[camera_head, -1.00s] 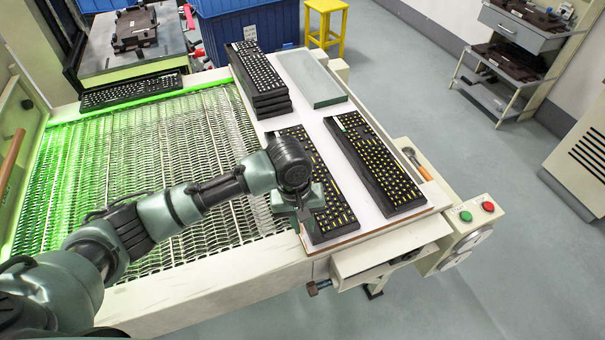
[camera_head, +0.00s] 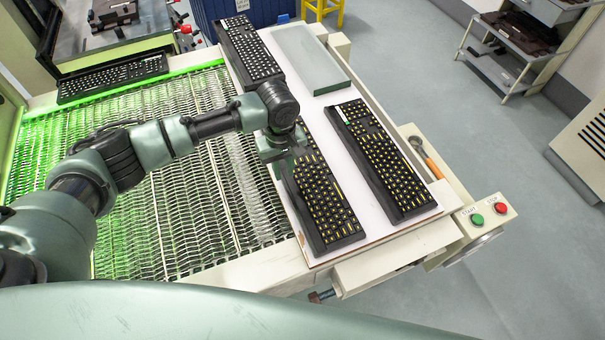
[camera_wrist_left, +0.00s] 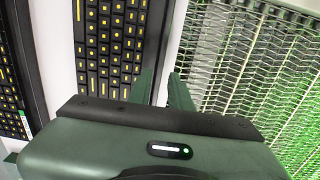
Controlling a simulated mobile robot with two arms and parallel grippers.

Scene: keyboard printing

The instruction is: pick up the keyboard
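A black keyboard with yellow-marked keys (camera_head: 328,208) lies flat on the white board beside the conveyor. A second one (camera_head: 392,168) lies parallel to its right. My left gripper (camera_head: 289,188) points down at the left long edge of the first keyboard. In the wrist view this keyboard (camera_wrist_left: 108,45) passes by the fingers (camera_wrist_left: 163,78). The fingers stand apart, one over the keyboard's edge side and one toward the conveyor; nothing is visibly gripped. Contact with the keyboard cannot be told. The arm hides the keyboard's far left corner. My right gripper is out of view.
A stack of keyboards (camera_head: 250,52) and a grey-green slab (camera_head: 308,60) lie at the board's far end. The mesh conveyor (camera_head: 185,225) is at left, with another keyboard (camera_head: 113,79) across its far end. Green and red buttons (camera_head: 489,213) are at right.

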